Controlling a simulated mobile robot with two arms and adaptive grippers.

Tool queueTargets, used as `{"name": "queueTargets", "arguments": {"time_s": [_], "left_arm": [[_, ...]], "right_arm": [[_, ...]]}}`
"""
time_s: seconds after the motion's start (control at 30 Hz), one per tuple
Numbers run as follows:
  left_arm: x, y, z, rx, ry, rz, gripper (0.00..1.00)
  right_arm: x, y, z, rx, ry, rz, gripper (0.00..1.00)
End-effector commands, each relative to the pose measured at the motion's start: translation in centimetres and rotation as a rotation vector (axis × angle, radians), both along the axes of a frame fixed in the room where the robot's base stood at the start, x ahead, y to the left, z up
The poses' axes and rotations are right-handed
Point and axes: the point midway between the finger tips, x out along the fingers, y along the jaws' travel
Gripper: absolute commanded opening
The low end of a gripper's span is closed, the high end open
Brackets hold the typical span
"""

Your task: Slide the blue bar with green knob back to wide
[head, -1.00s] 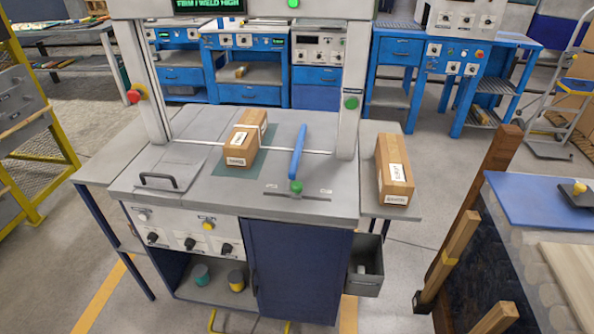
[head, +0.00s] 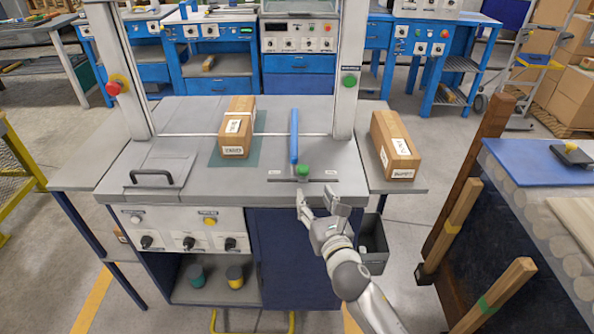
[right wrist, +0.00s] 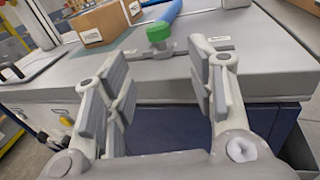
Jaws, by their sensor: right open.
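The blue bar (head: 294,137) stands over the grey bench top, running front to back. Its green knob (head: 303,169) is at the near end, above a dark slot rail (head: 289,180) with a small label at each end; the label text is too small to read. My right gripper (head: 322,197) is open and empty, just in front of the bench's front edge and short of the knob. In the right wrist view the green knob (right wrist: 158,32) shows beyond and between the open fingers (right wrist: 158,85), not touched. My left gripper is out of view.
A cardboard box (head: 237,127) sits on a green mat left of the bar, under the white arch. Another box (head: 395,145) stands on the right side shelf. A black handle (head: 152,178) is at the bench's left. Wooden posts (head: 462,210) stand at the right.

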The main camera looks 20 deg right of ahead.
Motion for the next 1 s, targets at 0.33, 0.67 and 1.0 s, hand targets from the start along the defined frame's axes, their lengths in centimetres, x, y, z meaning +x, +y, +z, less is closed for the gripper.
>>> {"name": "queueTargets", "arguments": {"time_s": [0.33,0.67,1.0], "left_arm": [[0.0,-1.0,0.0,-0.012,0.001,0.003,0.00],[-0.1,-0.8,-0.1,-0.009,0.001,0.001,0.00],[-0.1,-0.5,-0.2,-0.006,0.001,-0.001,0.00]], "right_arm": [[3.0,0.0,1.8,-0.063,-0.034,-0.002,0.51],[8.8,-0.1,1.6,-0.060,-0.032,-0.002,0.51],[10.8,-0.2,1.6,-0.061,-0.032,-0.001,0.51]]}}
